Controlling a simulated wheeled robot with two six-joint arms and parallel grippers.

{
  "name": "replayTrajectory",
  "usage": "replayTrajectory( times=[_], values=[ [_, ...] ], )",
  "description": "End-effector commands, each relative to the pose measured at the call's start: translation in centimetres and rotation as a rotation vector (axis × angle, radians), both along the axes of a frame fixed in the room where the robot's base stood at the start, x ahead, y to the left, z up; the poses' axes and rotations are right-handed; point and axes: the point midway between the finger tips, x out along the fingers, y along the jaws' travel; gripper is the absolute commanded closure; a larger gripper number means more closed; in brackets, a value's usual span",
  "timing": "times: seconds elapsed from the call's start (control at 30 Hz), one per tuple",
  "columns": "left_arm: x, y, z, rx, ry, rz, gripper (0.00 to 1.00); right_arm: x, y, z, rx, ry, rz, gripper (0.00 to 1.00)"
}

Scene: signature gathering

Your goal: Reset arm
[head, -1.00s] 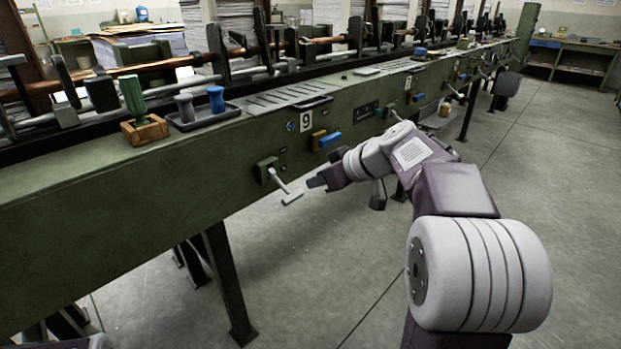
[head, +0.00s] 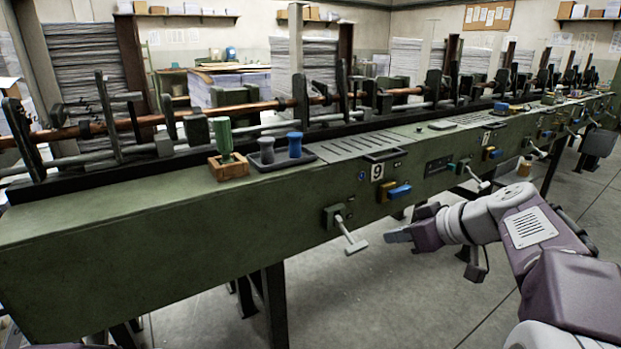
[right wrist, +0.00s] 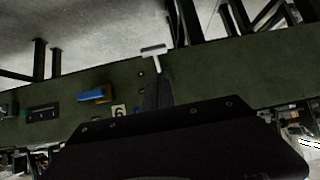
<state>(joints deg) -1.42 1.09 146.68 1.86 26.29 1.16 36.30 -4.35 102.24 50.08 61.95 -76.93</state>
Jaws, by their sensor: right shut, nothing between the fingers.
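My right gripper (head: 400,236) is shut and empty, in front of the green machine's side. It points left toward a metal T-shaped lever (head: 350,236), with a gap between them in the head view. In the right wrist view the dark fingers (right wrist: 158,90) show closed together. The pale lever handle (right wrist: 153,50) appears just beyond their tips there; whether they touch cannot be told from that view. My left gripper is not in view.
The long green machine (head: 150,225) runs across the head view. On top are a green-handled tool in a wooden block (head: 228,168) and a dark tray (head: 262,166). Open floor (head: 375,310) lies in front.

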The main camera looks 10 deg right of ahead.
Motion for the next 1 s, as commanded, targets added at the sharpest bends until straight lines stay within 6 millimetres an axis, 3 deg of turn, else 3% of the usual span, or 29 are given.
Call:
replayTrajectory(
  times=[0.07,0.13,0.2,0.3,0.4,0.5,0.6,0.67,0.77,0.8,1.0],
  values=[
    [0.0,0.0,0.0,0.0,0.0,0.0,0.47,0.6,3.7,-0.6,0.009,0.013,0.095,1.0],
    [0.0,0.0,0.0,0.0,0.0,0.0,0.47,-0.2,8.3,-3.6,0.024,0.093,0.215,1.0],
    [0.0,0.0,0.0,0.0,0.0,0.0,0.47,-2.5,11.9,-8.8,-0.004,0.233,0.307,1.0],
    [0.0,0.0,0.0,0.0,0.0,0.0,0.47,-7.0,14.3,-16.0,-0.059,0.464,0.312,1.0],
    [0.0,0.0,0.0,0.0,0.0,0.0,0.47,-11.6,14.2,-21.7,-0.137,0.653,0.232,1.0],
    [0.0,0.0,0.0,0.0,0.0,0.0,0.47,-15.4,12.6,-25.8,-0.216,0.775,0.09,1.0],
    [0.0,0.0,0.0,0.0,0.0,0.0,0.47,-17.3,10.4,-28.0,-0.24,0.819,-0.093,1.0],
    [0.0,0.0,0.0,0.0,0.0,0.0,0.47,-17.5,9.5,-28.6,-0.229,0.815,-0.201,1.0],
    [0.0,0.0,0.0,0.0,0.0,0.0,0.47,-16.1,8.9,-28.6,-0.146,0.779,-0.398,1.0],
    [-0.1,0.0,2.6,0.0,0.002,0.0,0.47,-16.1,8.9,-25.9,-0.137,0.783,-0.414,1.0],
    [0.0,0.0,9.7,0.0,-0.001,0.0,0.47,-16.1,8.9,-18.8,-0.138,0.785,-0.41,1.0]
  ],
)
